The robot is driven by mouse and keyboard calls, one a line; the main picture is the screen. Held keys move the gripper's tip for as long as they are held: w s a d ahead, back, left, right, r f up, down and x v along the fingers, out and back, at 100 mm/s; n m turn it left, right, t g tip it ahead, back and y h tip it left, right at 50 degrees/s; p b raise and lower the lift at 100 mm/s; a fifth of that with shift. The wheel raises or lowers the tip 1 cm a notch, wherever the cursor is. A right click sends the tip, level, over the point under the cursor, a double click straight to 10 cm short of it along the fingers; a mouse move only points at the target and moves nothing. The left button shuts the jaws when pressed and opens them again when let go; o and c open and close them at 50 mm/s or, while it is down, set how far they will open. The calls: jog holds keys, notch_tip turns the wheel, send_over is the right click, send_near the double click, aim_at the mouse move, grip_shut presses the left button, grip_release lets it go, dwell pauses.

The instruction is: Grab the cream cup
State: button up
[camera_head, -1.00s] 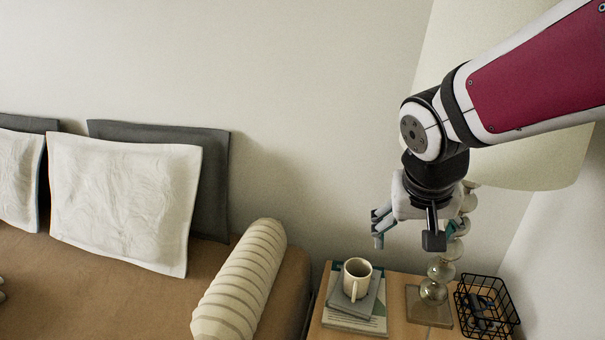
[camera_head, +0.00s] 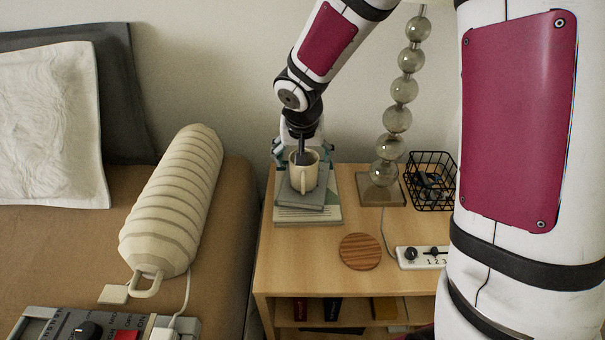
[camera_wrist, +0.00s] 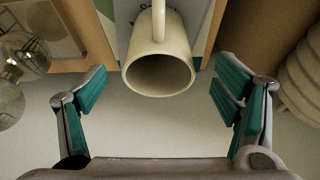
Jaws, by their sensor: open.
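The cream cup (camera_head: 304,178) stands upright on a small stack of books (camera_head: 318,208) on the wooden nightstand, its handle toward the head camera. My gripper (camera_head: 303,155) is at the cup's far side, pointing down, and partly hidden behind it in the head view. In the wrist view the cup (camera_wrist: 158,66) shows its open rim between the two teal-padded fingers. The gripper (camera_wrist: 160,100) is open, with a gap between each finger and the cup. I cannot tell how deep the fingertips reach beside the cup.
A glass-ball lamp (camera_head: 397,118) and a black wire basket (camera_head: 431,182) stand right of the books. A round wooden coaster (camera_head: 360,251) and a white power strip (camera_head: 421,257) lie in front.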

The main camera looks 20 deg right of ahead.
aim_at(304, 171)
jog(key=b+x, duration=0.3)
jog(key=x, duration=0.5)
jog(key=shift+w+d+f, duration=0.15)
jog(key=shift+f, duration=0.15)
jog(key=c, duration=1.3)
jog(key=shift+o, duration=0.2)
jog(key=shift+r, duration=0.1)
